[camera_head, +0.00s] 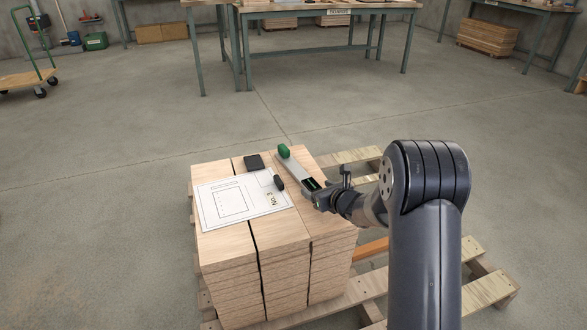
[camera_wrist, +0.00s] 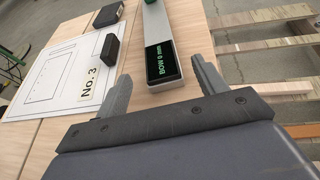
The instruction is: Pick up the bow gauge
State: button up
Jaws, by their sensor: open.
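The bow gauge (camera_head: 296,168) is a long silver-grey bar with a green part at its far end. It lies on the right part of a wooden board stack. In the wrist view its near end (camera_wrist: 163,64) carries a dark display reading "BOW 0 mm" in green. My gripper (camera_head: 322,192) is at the gauge's near end. In the wrist view my gripper (camera_wrist: 160,76) is open, with one finger on each side of that end. Gaps show between the fingers and the bar. The gauge's far end is cut off in the wrist view.
The board stack (camera_head: 238,245) stands on a pallet (camera_head: 481,262). On it are a drawing sheet (camera_head: 218,211), a "No. 3" tag (camera_wrist: 90,84), a black block (camera_head: 254,162) and a smaller dark block (camera_wrist: 110,47) left of the gauge. Workbenches (camera_head: 330,8) stand beyond open floor.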

aim_at(311, 185)
jog(key=shift+x, duration=1.9)
jog(key=shift+d, duration=0.1)
jog(key=shift+c, duration=0.2)
